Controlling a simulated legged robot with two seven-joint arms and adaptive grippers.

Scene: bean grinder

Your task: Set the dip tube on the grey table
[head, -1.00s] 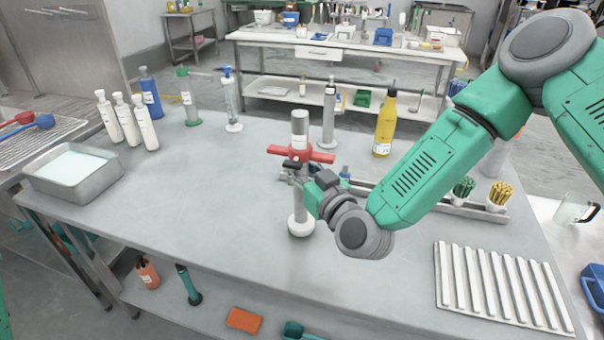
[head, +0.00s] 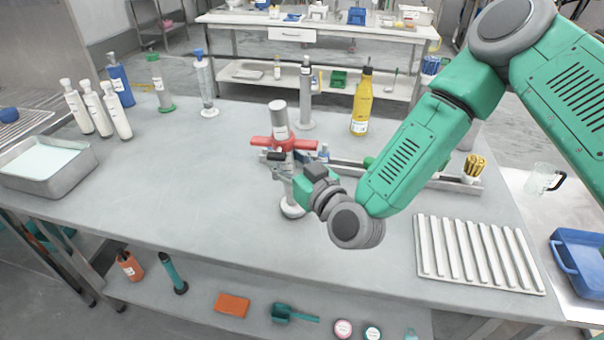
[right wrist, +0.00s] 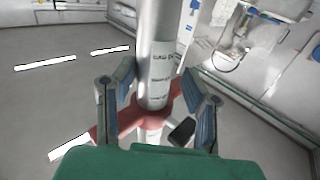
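The dip tube appears to be the tall grey tube (head: 279,120) with red cross arms (head: 284,143) and a white foot (head: 292,209), upright over the middle of the grey table (head: 170,190). I cannot tell whether its foot touches the table. My right gripper (head: 289,165) reaches it from the right. My left gripper is not in view.
White bottles (head: 95,108) and a metal tray (head: 75,180) stand at the left. Cylinders (head: 306,95) and a yellow bottle (head: 361,100) stand at the back. A ribbed white rack (head: 480,255) lies at the front right. The table's front left is clear.

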